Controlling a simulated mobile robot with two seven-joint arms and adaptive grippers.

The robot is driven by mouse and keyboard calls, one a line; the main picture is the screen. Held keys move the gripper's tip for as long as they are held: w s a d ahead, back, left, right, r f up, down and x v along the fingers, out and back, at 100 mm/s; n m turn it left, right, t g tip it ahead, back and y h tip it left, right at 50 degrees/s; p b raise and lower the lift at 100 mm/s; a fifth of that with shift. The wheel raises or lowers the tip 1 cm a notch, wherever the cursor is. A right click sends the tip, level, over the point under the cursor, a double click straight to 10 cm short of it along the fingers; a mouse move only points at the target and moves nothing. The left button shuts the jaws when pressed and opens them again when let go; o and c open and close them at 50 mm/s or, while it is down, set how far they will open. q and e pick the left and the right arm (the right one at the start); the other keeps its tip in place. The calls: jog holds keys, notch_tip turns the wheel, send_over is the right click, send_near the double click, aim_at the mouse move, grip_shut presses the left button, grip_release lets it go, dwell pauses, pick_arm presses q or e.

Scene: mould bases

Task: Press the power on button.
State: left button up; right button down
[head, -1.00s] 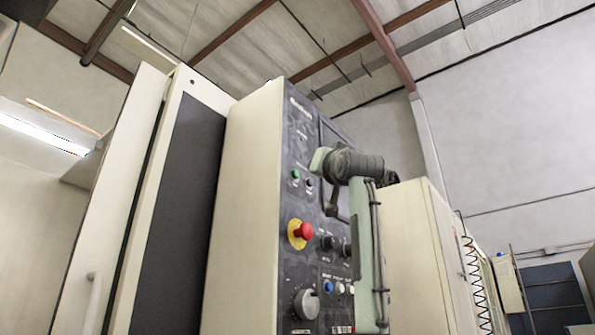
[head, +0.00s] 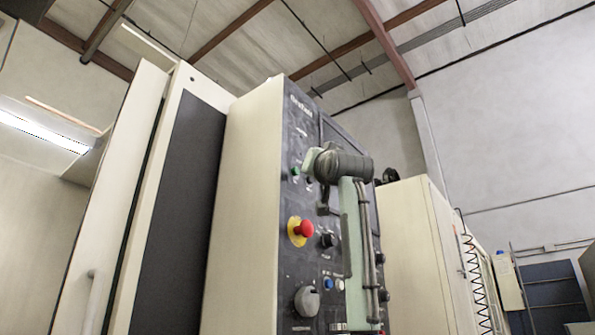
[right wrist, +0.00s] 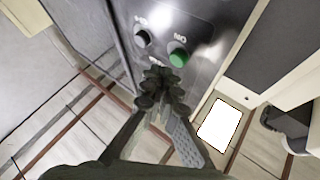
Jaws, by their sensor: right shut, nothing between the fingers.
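The green power-on button (head: 296,171) is on the upper left of the dark control panel (head: 298,130) in the head view. In the right wrist view, the green button (right wrist: 179,57) is lit on its side, with an upside-down ON label above it. A black button (right wrist: 142,39) sits beside it and also shows in the head view (head: 309,181). My right gripper (right wrist: 161,82) is shut and empty, its tips just below and left of the green button in the wrist picture. I cannot tell the exact gap to the panel. My left gripper is not in view.
A red emergency-stop knob (head: 304,229) on a yellow base sticks out below the buttons. A grey rotary knob (head: 307,301) is lower on the panel. A cream cabinet side (head: 245,200) and dark door (head: 180,210) stand to the left.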

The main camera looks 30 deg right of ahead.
jog(key=shift+w, duration=0.1)
dwell(0.7)
jog(key=shift+w+a, duration=0.15)
jog(key=shift+w, duration=0.15)
jog(key=shift+w+a, duration=0.2)
jog(key=shift+w, duration=0.2)
dwell(0.7)
dwell(0.3)
jog(key=shift+s+d+b, duration=0.3)
jog(key=shift+s+d, duration=0.05)
jog(key=shift+s, duration=0.4)
jog(key=shift+s+d+b, duration=0.3)
jog(key=shift+s, duration=0.5)
jog(key=shift+s+d+b, duration=0.25)
jog(key=shift+s+d, duration=0.1)
jog(key=shift+s, duration=0.4)
jog(key=shift+s+d+b, duration=0.3)
jog(key=shift+s, duration=0.5)
